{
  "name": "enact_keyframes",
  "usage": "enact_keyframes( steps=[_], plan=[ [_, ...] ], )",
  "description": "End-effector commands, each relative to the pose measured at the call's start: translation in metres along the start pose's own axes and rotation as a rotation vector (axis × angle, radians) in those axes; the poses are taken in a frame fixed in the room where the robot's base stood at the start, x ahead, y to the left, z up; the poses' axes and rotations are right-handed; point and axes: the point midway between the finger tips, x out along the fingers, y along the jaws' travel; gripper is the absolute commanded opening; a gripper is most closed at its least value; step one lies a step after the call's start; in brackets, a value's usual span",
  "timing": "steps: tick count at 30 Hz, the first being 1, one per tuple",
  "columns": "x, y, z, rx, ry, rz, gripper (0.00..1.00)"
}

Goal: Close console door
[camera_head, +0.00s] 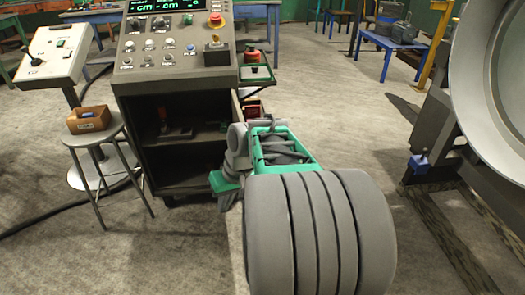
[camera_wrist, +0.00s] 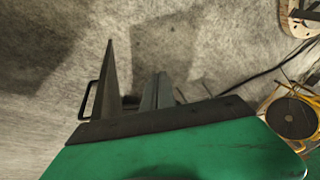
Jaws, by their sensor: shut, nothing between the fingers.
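The console (camera_head: 181,85) stands left of centre in the head view, its front compartment open and its dark shelves showing. Its door (camera_head: 237,240) seems to be swung out toward me at the right side, seen nearly edge-on as a thin pale strip partly hidden by my arm. In the wrist view a dark tapering panel, probably the door (camera_wrist: 107,84), has a black handle (camera_wrist: 85,99) on its left side. My gripper (camera_wrist: 155,92) is shut and empty, just right of that panel. I cannot tell whether they touch. In the head view my arm hides its fingertips.
A stool (camera_head: 92,138) with a small orange-brown box (camera_head: 89,119) and a white control pedestal (camera_head: 53,55) stand left of the console. A large round metal machine part (camera_head: 490,100) is at the right.

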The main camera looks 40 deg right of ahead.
Motion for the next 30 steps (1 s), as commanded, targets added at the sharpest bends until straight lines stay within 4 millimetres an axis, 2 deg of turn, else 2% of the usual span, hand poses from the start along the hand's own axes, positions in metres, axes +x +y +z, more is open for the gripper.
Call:
enact_keyframes(
  steps=[1, 3, 6, 9, 12, 14, 17, 30],
  plan=[
    [-0.039, 0.037, -0.018, 0.068, 0.03, -0.03, 0.0],
    [-0.069, 0.086, -0.03, 0.12, 0.086, -0.073, 0.0],
    [-0.102, 0.139, -0.032, 0.154, 0.164, -0.118, 0.0],
    [-0.13, 0.178, -0.025, 0.17, 0.231, -0.145, 0.0],
    [-0.144, 0.199, -0.017, 0.168, 0.273, -0.16, 0.0],
    [-0.145, 0.202, -0.017, 0.158, 0.285, -0.165, 0.0],
    [-0.134, 0.201, -0.02, 0.152, 0.288, -0.168, 0.0],
    [-0.046, 0.187, -0.046, 0.153, 0.285, -0.167, 0.0]
  ],
)
